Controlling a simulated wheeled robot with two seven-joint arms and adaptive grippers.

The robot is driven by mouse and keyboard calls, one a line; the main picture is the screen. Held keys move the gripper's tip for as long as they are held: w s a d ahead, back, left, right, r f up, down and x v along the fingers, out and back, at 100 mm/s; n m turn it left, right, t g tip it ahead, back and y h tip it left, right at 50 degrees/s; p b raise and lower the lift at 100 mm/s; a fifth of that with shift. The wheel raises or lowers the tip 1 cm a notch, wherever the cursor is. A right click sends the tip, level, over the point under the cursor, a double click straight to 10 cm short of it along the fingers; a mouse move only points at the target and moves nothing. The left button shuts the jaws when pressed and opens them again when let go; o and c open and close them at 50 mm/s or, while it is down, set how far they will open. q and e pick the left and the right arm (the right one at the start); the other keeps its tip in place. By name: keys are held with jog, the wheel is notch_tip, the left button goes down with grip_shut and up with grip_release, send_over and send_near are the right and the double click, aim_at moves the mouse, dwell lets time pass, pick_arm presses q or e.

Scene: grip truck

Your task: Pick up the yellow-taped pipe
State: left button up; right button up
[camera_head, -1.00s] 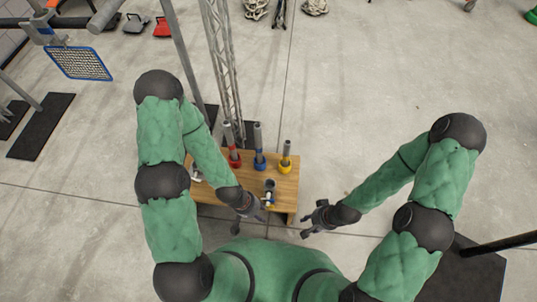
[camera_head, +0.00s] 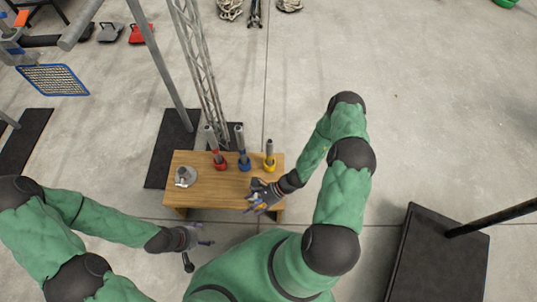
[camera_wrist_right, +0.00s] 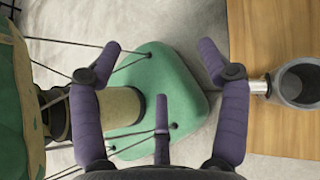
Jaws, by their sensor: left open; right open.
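The yellow-taped pipe (camera_head: 269,149) stands upright at the right back of the wooden table, with a yellow ring at its foot. My right gripper (camera_head: 255,198) is open at the table's front right edge, in front of this pipe and apart from it. In the right wrist view its purple fingers (camera_wrist_right: 160,75) are spread with nothing between them. The yellow-taped pipe cannot be made out there. My left gripper (camera_head: 199,253) is open and empty, off the table at its front left.
A red-ringed pipe (camera_head: 214,147) and a blue-ringed pipe (camera_head: 240,142) stand left of the yellow one. A grey metal fitting (camera_head: 185,177) sits on the table's (camera_head: 205,190) left. A grey cup-like part (camera_wrist_right: 302,82) shows at the right wrist view's right. A truss (camera_head: 200,75) rises behind.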

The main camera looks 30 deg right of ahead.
jog(key=w+d+f+m+t+h, duration=0.1)
jog(key=w+d+m+t, duration=0.5)
jog(key=w+d, duration=0.1)
jog(key=m+t+h+p, duration=0.1)
jog(key=m+t+h, duration=0.4)
jog(key=m+h, duration=0.15)
send_near(270, 155)
jog(key=f, duration=0.1)
jog(key=b+x, duration=0.1)
jog(key=x, duration=0.4)
jog(key=shift+w, duration=0.1)
jog(key=b+x, duration=0.2)
jog(key=x, duration=0.3)
jog(key=shift+w+r+b, duration=0.1)
jog(key=shift+w+b, duration=0.05)
jog(key=shift+b, duration=0.2)
jog(key=shift+w, duration=0.4)
jog(key=shift+t, duration=0.3)
jog(key=c, duration=1.5)
